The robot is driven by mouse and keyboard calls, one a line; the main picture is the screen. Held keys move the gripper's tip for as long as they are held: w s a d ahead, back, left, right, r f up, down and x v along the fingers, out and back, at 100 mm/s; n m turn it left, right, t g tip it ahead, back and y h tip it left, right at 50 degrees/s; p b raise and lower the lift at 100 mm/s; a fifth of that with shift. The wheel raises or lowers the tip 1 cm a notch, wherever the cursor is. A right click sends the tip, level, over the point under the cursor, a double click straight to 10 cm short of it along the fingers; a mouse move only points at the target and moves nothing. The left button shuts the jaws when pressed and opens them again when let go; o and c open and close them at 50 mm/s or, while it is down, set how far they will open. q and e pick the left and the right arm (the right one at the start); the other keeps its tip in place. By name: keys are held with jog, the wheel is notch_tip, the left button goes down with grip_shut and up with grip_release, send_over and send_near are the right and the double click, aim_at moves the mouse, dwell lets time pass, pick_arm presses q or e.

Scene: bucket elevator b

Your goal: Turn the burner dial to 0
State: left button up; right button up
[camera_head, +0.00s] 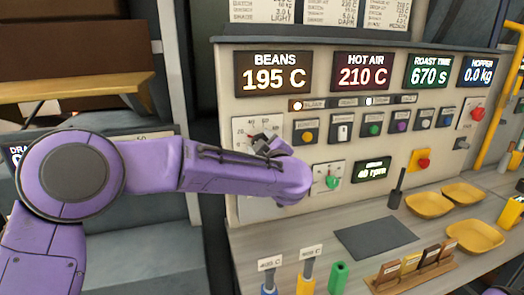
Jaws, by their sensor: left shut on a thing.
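The burner dial (241,125) has a pale square plate with a printed number scale; 40 and 60 can be read along its top. It sits on the left part of the upright control panel. My left arm reaches in from the left, and my left gripper (264,142) is at the dial's face, shut on its dark knob. The gripper and wrist hide most of the knob and the lower part of the scale, so the pointer's setting cannot be read. My right gripper is not in view.
The panel has displays reading BEANS 195 C (276,74) and HOT AIR 210 C (375,73), plus several knobs and buttons. A green knob (332,182) is close to my left wrist. Yellow bowls (476,236) and a dark mat (376,238) lie on the counter below.

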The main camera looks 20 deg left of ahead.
pick_arm(q)
jog(key=n+b, duration=0.5)
jog(key=n, duration=0.2)
jog(key=shift+a+f, duration=0.1)
jog(key=shift+f, duration=0.05)
dwell(0.6)
jog(key=o, duration=0.9)
jog(key=shift+o, duration=0.5)
jog(key=shift+w, duration=0.2)
jog(key=b+v, duration=0.3)
jog(key=v, duration=0.7)
jog(key=shift+s+d, duration=0.2)
jog(key=shift+d, duration=0.05)
